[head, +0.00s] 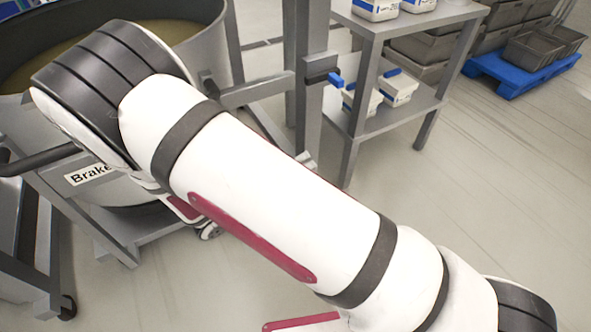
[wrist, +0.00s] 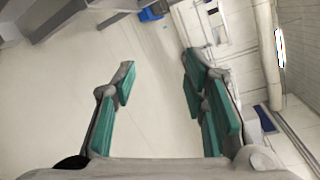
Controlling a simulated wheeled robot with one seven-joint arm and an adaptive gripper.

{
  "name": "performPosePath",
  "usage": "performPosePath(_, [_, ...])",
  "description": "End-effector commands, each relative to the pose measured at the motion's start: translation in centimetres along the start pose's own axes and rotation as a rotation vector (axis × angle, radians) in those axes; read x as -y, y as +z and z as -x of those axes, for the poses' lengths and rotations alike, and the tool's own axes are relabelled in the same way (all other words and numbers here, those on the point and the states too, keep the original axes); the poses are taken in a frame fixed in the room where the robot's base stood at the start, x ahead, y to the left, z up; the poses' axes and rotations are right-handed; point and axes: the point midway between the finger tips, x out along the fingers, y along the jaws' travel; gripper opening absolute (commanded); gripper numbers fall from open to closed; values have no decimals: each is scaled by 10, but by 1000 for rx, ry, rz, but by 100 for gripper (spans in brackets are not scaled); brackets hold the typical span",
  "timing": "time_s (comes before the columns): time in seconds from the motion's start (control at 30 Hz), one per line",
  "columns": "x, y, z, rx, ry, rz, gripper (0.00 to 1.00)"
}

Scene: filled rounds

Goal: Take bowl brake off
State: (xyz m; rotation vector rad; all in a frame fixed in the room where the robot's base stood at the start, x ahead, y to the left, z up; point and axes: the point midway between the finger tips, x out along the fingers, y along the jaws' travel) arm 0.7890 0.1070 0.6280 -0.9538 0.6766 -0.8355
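A large round bowl (head: 213,50) stands at the upper left of the head view, partly behind my arm. A label reading "Brake" (head: 88,173) is on its side, its end covered by my arm. A dark handle-like bar (head: 40,161) sticks out to the left just above the label. A small red part (head: 184,208) shows just below my arm, near a caster; I cannot tell what it is. My gripper (wrist: 160,75) shows in the wrist view with its green-padded fingers wide apart and nothing between them. In the head view the gripper is not visible.
A grey metal rack (head: 408,112) with white tubs stands right of the bowl. A blue pallet (head: 520,75) with grey crates is at the upper right. The floor at the right is clear.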

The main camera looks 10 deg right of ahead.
Motion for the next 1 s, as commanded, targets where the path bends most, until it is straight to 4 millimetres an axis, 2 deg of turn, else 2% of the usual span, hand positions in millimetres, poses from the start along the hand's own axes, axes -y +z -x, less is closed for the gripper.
performPosePath(0.2, [6,-13,-13,-73,-23,-35,40])
performPosePath(0.77, [7,-14,-14,-80,-25,-42,40])
performPosePath(0.87, [17,-14,-16,-112,-26,-84,40])
performPosePath(1.0, [53,-15,-23,-235,-38,-250,40])
